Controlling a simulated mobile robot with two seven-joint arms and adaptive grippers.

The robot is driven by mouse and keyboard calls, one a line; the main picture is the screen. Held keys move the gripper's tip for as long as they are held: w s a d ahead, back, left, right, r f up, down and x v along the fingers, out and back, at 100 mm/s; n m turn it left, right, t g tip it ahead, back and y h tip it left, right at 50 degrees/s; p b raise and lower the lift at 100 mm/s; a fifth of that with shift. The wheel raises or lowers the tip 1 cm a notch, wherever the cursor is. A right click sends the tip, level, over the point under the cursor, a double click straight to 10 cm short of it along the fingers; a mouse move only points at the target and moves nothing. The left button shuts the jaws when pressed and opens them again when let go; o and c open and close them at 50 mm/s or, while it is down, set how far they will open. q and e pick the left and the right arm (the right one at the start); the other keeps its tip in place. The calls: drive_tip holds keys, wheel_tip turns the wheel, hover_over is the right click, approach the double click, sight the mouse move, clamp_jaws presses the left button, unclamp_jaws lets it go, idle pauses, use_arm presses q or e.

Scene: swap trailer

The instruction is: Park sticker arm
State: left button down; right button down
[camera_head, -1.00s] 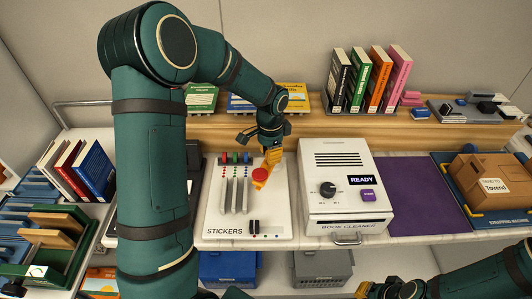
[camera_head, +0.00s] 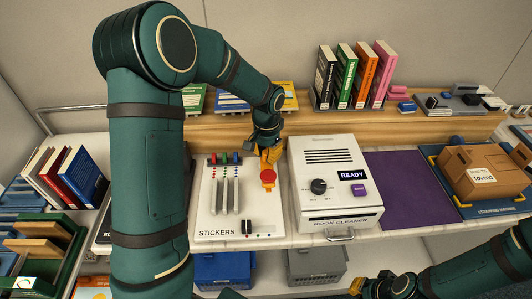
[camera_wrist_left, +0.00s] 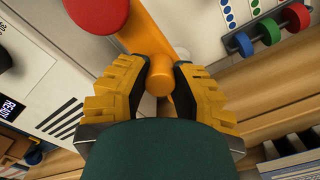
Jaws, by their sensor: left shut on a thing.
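The sticker arm is an orange bar with a round red disc (camera_head: 268,176) on its front end, over the right edge of the white STICKERS board (camera_head: 205,222). My left gripper (camera_head: 270,156) is shut on the arm's orange knob. In the left wrist view, the yellow fingers of the left gripper (camera_wrist_left: 160,85) close around the orange knob (camera_wrist_left: 159,72), with the orange bar (camera_wrist_left: 147,30) and red disc (camera_wrist_left: 97,12) beyond. My right gripper (camera_head: 365,286) shows low at the bottom edge; its finger gap is unclear.
Red, blue and green rollers (camera_head: 225,158) sit at the board's back. The white book cleaner (camera_head: 335,200), reading READY, stands close on the right. Beyond it are a purple mat (camera_head: 400,190) and a brown box (camera_head: 480,168). Upright books (camera_head: 353,77) stand behind.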

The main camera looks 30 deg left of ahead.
sight(267, 152)
use_arm(q)
drive_tip(key=c, duration=0.8)
unclamp_jaws()
drive_tip(key=shift+o, duration=0.2)
wheel_tip(267, 152, up, 12)
